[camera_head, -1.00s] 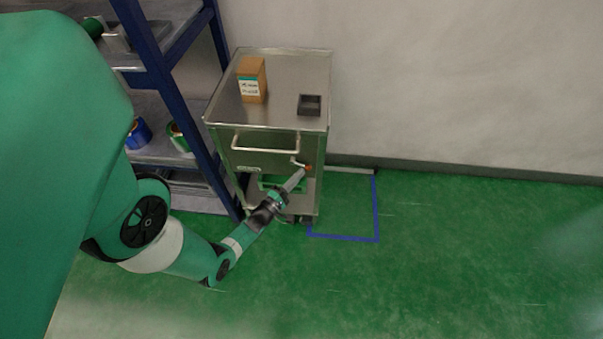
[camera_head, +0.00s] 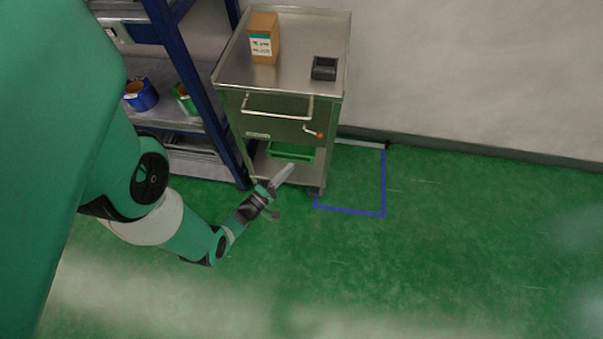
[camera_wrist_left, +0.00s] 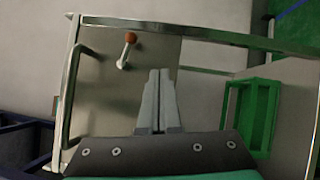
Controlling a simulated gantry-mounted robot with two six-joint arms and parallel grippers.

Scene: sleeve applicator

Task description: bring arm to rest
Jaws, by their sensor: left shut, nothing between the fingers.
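My left arm comes in from the left in the head view. Its left gripper (camera_head: 288,170) is shut and empty in front of the lower part of a metal cart (camera_head: 262,127), apart from the crank lever. In the left wrist view the two fingers of the left gripper (camera_wrist_left: 160,75) lie together, pointing at the cart's front panel. The crank lever with an orange knob (camera_head: 319,135) is on the cart's front; it also shows in the left wrist view (camera_wrist_left: 130,38). My right gripper is in neither view.
A cardboard box (camera_head: 264,40) and a small dark tray (camera_head: 324,68) stand on the cart. A green bin (camera_head: 291,153) is on its lower part. A blue-posted shelf (camera_head: 200,95) with tape rolls stands left. Blue floor tape (camera_head: 350,211) marks floor to the right; the green floor there is clear.

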